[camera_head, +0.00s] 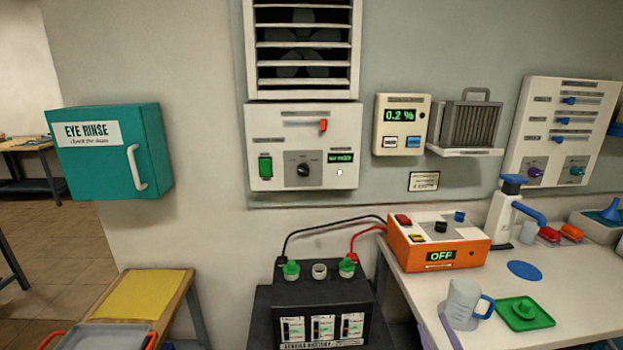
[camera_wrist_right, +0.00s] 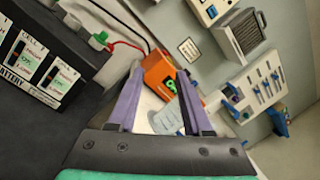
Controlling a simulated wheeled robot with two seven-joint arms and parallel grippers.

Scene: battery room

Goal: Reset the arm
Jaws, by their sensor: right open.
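My right gripper (camera_head: 437,328) shows only by its fingertips at the bottom edge of the head view, by the bench's front left corner. In the right wrist view its two purple-grey fingers (camera_wrist_right: 160,85) stand apart with nothing held between them. Beyond them are the orange charger (camera_wrist_right: 158,74) and the clear jug (camera_wrist_right: 168,120). The black battery (camera_wrist_right: 50,60) is left of the fingers. My left gripper is in neither view.
The battery (camera_head: 320,308) has red and black leads to the charger (camera_head: 437,243), which reads OFF. The jug (camera_head: 463,302) and a green tray (camera_head: 542,320) with a green cap stand on the white bench (camera_head: 585,290). A teal eye-rinse box (camera_head: 110,155) hangs at left.

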